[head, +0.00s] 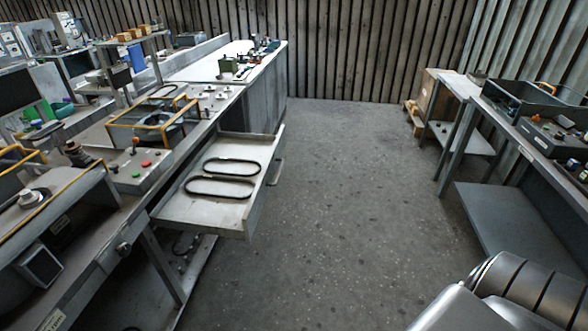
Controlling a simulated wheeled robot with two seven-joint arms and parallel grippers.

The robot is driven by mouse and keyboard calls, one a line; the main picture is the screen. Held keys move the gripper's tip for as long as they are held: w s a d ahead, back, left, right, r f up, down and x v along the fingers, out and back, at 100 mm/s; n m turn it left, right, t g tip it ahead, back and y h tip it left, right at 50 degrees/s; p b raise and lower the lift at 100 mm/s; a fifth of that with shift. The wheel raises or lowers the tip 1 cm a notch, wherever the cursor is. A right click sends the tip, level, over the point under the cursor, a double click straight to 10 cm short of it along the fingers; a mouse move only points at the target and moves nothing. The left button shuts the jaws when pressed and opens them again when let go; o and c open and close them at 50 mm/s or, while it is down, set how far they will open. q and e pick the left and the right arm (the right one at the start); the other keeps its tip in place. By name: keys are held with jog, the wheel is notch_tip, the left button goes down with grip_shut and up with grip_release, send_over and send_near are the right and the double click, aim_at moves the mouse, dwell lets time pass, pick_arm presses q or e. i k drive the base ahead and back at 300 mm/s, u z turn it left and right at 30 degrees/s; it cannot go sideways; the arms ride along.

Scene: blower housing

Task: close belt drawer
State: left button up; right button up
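The belt drawer (172,210) stands pulled out from the long workbench on the left, reaching over the floor aisle. Its front panel (264,185) faces right and has a handle (275,170) on its outer side. Two black belts lie flat inside: a smaller belt (232,174) at the back and a larger belt (218,196) nearer me. Neither of my grippers shows in the head view. A grey, rounded arm part of mine is at the lower right corner, apart from the drawer.
The workbench (110,215) carries a control panel with buttons (146,163) and a yellow-framed fixture (155,125). A second bench (510,115) with dark trays stands at the right. The concrete floor (330,200) between them is clear. A cardboard box (432,95) stands at the back right.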

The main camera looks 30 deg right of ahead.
aim_at(178, 208)
jog(key=z, duration=0.05)
jog(key=i, duration=0.1)
jog(key=z, duration=0.95)
jog(key=k, duration=0.6)
jog(key=z, duration=0.4)
jog(key=i, duration=0.65)
jog(key=z, duration=0.55)
jog(key=i, duration=1.1)
jog(key=u, duration=0.7)
jog(key=i, duration=0.85)
jog(key=u, duration=0.9)
